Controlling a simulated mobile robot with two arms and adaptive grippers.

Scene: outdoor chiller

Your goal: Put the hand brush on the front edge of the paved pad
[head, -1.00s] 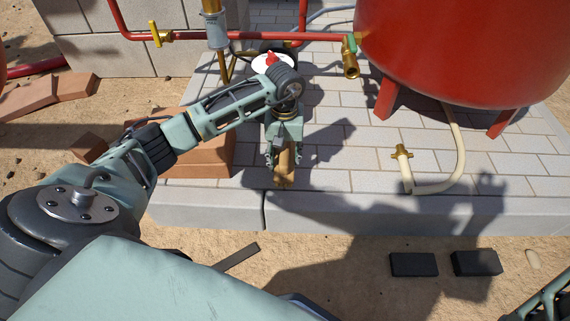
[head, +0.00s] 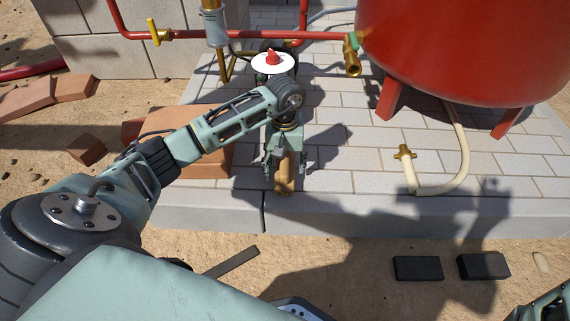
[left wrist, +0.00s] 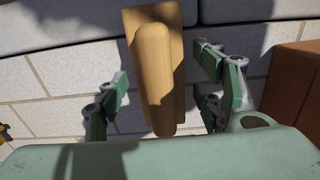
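The hand brush (head: 284,182), with a tan wooden handle and block, is at the front edge of the paved pad (head: 350,181). It appears to rest there, pointing toward the edge. In the left wrist view the brush (left wrist: 155,70) lies between the fingers, its far end overlapping the grey edge stones (left wrist: 60,22). My left gripper (head: 286,165) is over the brush with its fingers spread, and gaps show on both sides of the handle in the wrist view (left wrist: 163,85). The bristles are hidden. Only part of my right arm shows at the lower right corner.
Terracotta bricks (head: 205,160) stand left of the gripper. A red tank (head: 460,50) on legs, a cream hose (head: 462,160) and a brass fitting (head: 404,153) are to the right. Two dark blocks (head: 418,268) (head: 484,266) lie on the sand. Paving right of the brush is clear.

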